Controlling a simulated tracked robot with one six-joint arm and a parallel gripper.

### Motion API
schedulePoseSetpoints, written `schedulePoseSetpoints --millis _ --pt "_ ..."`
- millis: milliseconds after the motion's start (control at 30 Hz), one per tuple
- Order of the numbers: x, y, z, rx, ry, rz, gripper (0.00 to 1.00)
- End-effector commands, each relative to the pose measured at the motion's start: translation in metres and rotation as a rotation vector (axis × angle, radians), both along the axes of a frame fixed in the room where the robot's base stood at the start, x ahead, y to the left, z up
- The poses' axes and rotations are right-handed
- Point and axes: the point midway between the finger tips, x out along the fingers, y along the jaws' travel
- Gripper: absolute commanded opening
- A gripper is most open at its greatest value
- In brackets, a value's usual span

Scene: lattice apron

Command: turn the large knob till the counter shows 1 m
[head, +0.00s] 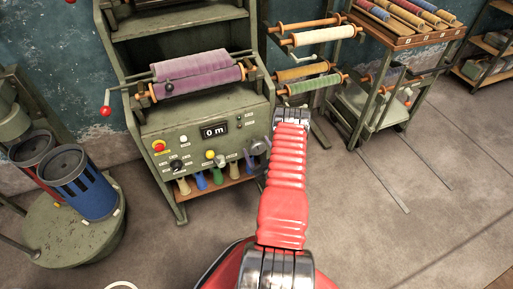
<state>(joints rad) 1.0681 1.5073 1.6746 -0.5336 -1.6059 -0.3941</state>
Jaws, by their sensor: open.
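The counter (214,130) on the green machine's front panel reads 0 m. A rounded dark grey part (257,148) at the panel's right end, partly behind my red arm, looks like the large knob, but it is small and unclear. My arm rises from the bottom of the head view and bends at a metal joint beside the machine. The rest of the arm past that joint is hidden behind the red link. I cannot make out my gripper's fingers, or whether they touch the knob.
The panel (150,131) also carries a red stop button (158,146), a yellow button (210,154) and a black knob (177,165). Purple rolls (197,83) lie above it. Blue and red bins (82,185) stand left, a spool rack (383,85) right. The right floor is mostly clear.

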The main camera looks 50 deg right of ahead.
Motion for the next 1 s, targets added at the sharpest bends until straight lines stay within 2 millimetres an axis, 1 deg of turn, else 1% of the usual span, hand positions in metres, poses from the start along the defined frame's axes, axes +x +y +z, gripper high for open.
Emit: schedulePoseSetpoints --millis 133,400,967,1000 --pt "0.0066 -0.0034 -0.0002 0.000 0.001 0.000 0.82" --pt "0.0069 -0.0037 -0.0001 0.000 0.001 0.000 0.81" --pt "0.0069 -0.0031 -0.0003 0.002 0.001 0.001 0.42" --pt "0.0065 0.0000 -0.0005 0.002 0.001 0.001 0.41"
